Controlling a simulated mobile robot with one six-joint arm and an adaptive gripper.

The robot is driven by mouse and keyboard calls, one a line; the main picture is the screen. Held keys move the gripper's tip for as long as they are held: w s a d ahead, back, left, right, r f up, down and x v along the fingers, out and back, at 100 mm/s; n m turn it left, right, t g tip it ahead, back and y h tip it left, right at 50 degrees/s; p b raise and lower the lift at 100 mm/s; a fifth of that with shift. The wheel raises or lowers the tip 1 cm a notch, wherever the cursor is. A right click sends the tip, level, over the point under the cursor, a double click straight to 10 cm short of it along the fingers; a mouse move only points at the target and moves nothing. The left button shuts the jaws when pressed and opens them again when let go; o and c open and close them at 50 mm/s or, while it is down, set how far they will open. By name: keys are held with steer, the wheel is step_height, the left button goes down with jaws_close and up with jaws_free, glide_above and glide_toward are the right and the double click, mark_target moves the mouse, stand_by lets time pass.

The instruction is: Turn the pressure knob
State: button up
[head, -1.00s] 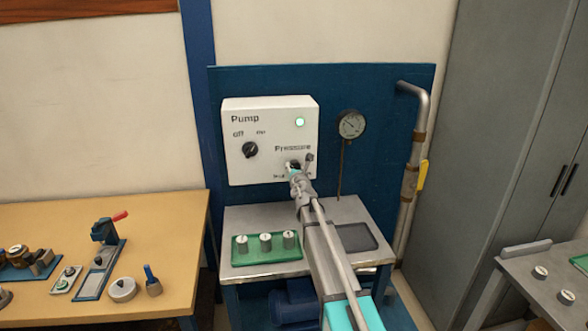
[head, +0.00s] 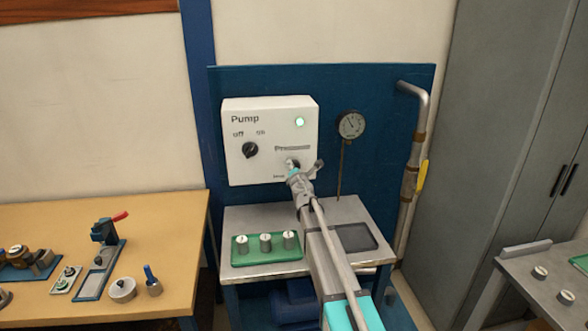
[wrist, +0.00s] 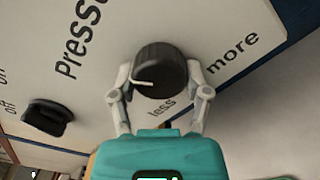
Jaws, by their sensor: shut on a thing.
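The pressure knob (wrist: 161,68) is black and round with a white line, on the white pump panel (head: 245,112). In the wrist view the line points left, with "less" below the knob and "more" to the right. My gripper (wrist: 160,82) has one finger on each side of the knob and is shut on it. In the head view my gripper (head: 294,170) reaches the panel's lower right and hides most of the knob. The round pressure gauge (head: 351,124) hangs right of the panel, its needle pointing up and left.
Below, a green tray (head: 240,260) with metal cylinders stands on the metal bench. A bent pipe (head: 421,120) with a yellow handle is at the right.

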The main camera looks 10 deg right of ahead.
steer(key=m, duration=0.4)
steer(key=shift+m, duration=0.3)
steer(key=shift+r+m, duration=0.1)
steer(key=shift+m, duration=1.8)
steer(key=o, duration=1.1)
steer(key=shift+o, duration=0.2)
steer(key=shift+s, duration=0.15)
steer(key=s, duration=1.1)
steer(key=shift+s, duration=0.35)
